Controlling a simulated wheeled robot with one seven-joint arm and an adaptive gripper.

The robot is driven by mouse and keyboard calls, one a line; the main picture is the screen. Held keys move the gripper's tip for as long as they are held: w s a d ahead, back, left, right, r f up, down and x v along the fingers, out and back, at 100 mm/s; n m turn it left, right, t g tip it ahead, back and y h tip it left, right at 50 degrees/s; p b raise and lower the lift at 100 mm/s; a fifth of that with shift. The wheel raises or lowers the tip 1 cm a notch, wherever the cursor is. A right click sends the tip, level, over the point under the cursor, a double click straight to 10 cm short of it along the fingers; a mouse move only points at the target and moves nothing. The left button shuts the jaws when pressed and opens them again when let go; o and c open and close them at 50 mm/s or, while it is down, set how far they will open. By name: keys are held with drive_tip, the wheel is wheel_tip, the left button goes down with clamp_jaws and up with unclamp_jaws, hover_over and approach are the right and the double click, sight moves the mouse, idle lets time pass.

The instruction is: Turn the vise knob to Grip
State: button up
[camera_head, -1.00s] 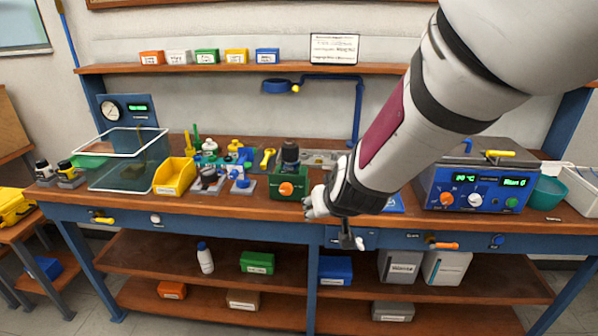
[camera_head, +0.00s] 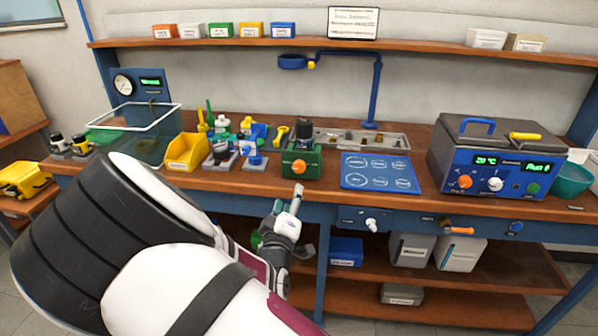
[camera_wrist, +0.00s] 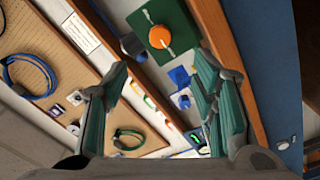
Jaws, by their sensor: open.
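The green vise (camera_head: 312,170) stands at the front of the bench with an orange knob (camera_head: 299,167) on its front face. A dark cylinder (camera_head: 304,130) stands upright at its top. In the wrist view the green vise (camera_wrist: 185,18) and its orange knob (camera_wrist: 159,37) are at the top centre, beyond the fingertips. Pale marks flank the knob; I cannot read them. My gripper (camera_head: 296,197) is in front of the bench edge, just below the vise and apart from the knob. In the wrist view my gripper (camera_wrist: 165,85) is open, with nothing between its fingers.
A blue mat (camera_head: 381,171) lies right of the vise, and a blue-fronted bath unit (camera_head: 500,165) stands farther right. Small fittings and a yellow bin (camera_head: 187,152) are to the left. A drawer front (camera_head: 365,218) with a knob is below the bench top.

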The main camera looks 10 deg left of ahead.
sight(299, 169)
drive_tip(key=w, duration=1.3)
drive_tip(key=shift+w+d+b, duration=0.2)
drive_tip(key=shift+d+b, duration=0.05)
drive_tip(key=shift+b, duration=0.1)
drive_tip(key=c, duration=1.2)
